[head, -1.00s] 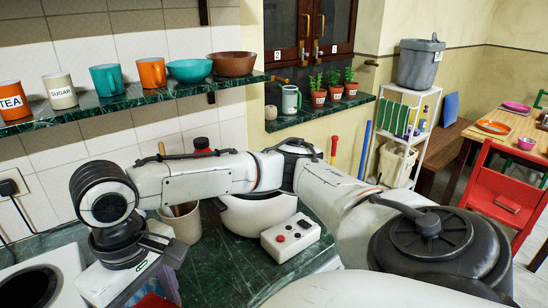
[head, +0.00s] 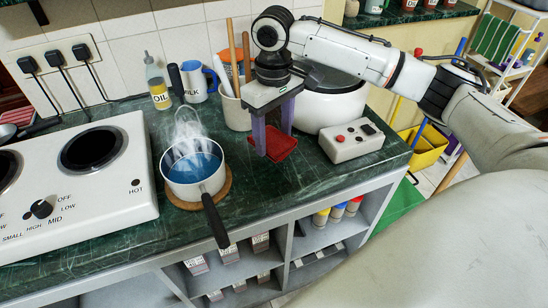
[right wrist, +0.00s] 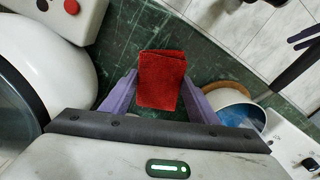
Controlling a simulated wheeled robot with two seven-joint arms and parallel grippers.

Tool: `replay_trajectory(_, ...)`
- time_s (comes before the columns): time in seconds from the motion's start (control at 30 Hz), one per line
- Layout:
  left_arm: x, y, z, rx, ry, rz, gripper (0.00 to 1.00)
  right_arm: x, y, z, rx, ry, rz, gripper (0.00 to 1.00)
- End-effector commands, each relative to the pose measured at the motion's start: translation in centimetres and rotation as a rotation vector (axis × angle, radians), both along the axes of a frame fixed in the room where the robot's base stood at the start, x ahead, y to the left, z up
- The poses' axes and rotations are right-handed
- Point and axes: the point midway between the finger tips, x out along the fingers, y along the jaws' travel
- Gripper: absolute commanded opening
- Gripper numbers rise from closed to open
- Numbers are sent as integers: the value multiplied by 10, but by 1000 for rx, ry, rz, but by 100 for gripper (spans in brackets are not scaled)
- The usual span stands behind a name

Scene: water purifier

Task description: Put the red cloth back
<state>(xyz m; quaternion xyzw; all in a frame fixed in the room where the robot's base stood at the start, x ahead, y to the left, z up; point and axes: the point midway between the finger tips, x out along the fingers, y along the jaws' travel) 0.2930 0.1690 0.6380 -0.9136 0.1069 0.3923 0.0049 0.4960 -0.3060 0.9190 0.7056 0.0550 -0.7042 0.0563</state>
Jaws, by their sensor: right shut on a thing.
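The red cloth (head: 281,147) is low between the fingers of my right gripper (head: 273,150), just at or above the dark green counter. Whether it touches the counter is hard to tell. In the right wrist view the folded cloth (right wrist: 161,79) spans the gap between the two purple fingers (right wrist: 160,95), and the gripper is shut on it. My left gripper is not in view.
A steaming pot of blue water (head: 194,168) stands on a round wooden mat left of the cloth. A utensil holder (head: 235,109), a white rounded appliance (head: 327,100) and a button box (head: 351,140) stand close by. The stove (head: 75,190) is at left.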

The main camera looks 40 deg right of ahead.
Motion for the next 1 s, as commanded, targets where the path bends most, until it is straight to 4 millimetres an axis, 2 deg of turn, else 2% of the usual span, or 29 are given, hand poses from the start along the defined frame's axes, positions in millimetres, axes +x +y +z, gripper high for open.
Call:
replay_trajectory(0.17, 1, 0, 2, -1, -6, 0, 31, 0, 0, -19, -1, 0, -2, 36)
replay_trajectory(0.43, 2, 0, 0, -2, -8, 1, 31, 0, 0, -59, 0, 0, -2, 36)
replay_trajectory(0.87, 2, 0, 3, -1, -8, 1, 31, 0, 1, -65, 0, -1, -1, 36)
replay_trajectory(0.9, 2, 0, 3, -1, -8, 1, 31, 0, 1, -66, 1, -2, -1, 58)
replay_trajectory(1.0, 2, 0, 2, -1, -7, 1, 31, 0, 1, -66, 0, -2, -1, 73)
